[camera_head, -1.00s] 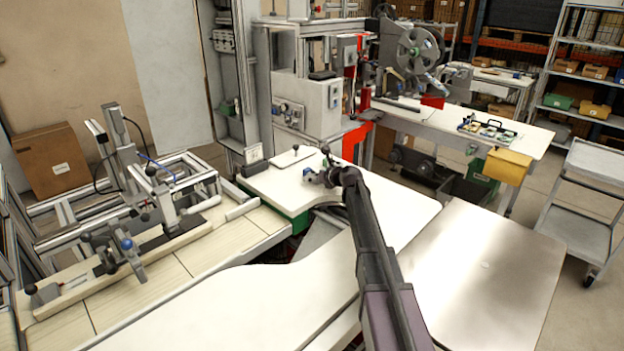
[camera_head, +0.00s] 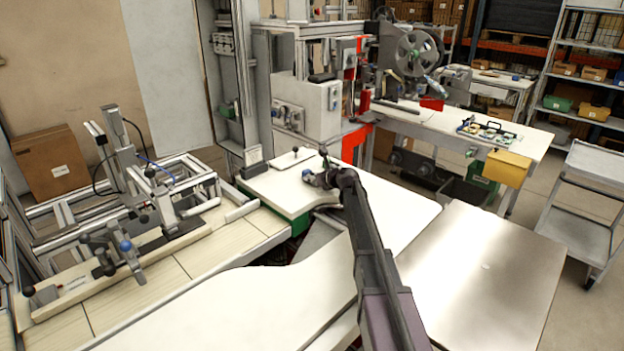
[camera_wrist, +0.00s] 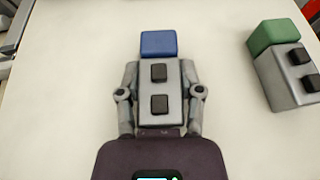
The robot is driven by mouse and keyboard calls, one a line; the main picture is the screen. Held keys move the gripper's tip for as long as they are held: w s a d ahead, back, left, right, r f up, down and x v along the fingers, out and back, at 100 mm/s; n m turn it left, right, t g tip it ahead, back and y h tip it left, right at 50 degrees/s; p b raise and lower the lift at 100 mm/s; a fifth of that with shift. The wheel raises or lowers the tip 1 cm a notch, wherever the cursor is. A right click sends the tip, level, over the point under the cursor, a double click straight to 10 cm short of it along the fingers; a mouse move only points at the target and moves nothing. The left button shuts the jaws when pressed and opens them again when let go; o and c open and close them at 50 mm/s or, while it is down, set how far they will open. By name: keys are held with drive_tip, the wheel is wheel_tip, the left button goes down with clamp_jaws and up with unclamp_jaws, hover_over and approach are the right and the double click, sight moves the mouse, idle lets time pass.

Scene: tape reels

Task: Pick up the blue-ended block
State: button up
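The blue-ended block is a grey block (camera_wrist: 158,88) with a blue end (camera_wrist: 158,44) and two black knobs on top. It lies on the white worktop in the wrist view, blue end pointing away from my gripper. My gripper (camera_wrist: 159,72) has one finger along each long side of the grey part, with no clear gap showing, so it looks shut on the block. I see no sign that the block is lifted.
A similar grey block with a green end (camera_wrist: 272,36) lies to the right in the wrist view, tilted. In the head view, a metal fixture (camera_head: 135,235) stands at left and a machine (camera_head: 310,105) behind. The white worktop (camera_head: 265,305) has much clear room.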

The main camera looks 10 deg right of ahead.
sight(312, 174)
drive_tip(key=shift+r, duration=0.15)
clamp_jaws()
wheel_tip(312, 174, up, 3)
drive_tip(key=p, duration=0.3)
drive_tip(key=s+d+r+p, duration=0.1)
drive_tip(key=s+d+p, duration=0.1)
drive_tip(key=s, duration=1.3)
drive_tip(key=shift+s+d+r, duration=0.15)
drive_tip(key=shift+s+r, duration=0.2)
drive_tip(key=shift+s, duration=0.05)
